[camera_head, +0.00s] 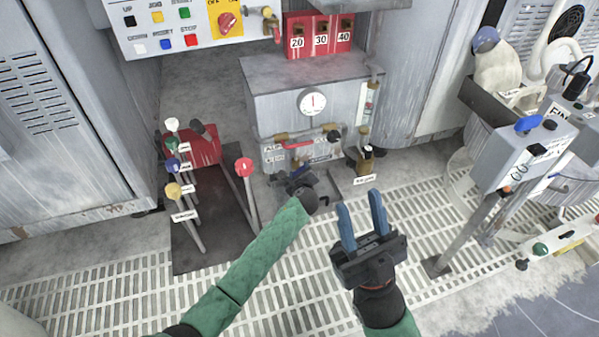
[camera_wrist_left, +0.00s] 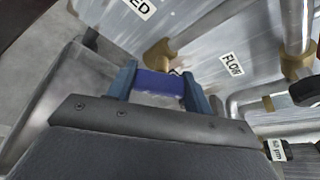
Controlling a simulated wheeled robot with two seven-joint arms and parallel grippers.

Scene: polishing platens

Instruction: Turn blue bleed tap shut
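The blue bleed tap (camera_wrist_left: 160,86) shows in the left wrist view as a blue handle on a brass fitting, under a label ending in "ED". My left gripper (camera_wrist_left: 160,92) has one finger against each end of the handle, with no clear gap. In the head view, my left gripper (camera_head: 299,177) is low in front of the grey cabinet, and its wrist hides most of the tap. My right gripper (camera_head: 362,218) is open and empty, pointing up over the floor grating, to the right of the left one.
The grey cabinet (camera_head: 275,105) carries a gauge (camera_head: 312,102), a red-handled valve (camera_head: 298,144) and pipes. A "FLOW" label (camera_wrist_left: 232,64) is beside the tap. Several coloured levers (camera_head: 187,190) stand at left. A blue-knobbed post box (camera_head: 525,150) stands at right. The grating (camera_head: 270,290) is open floor.

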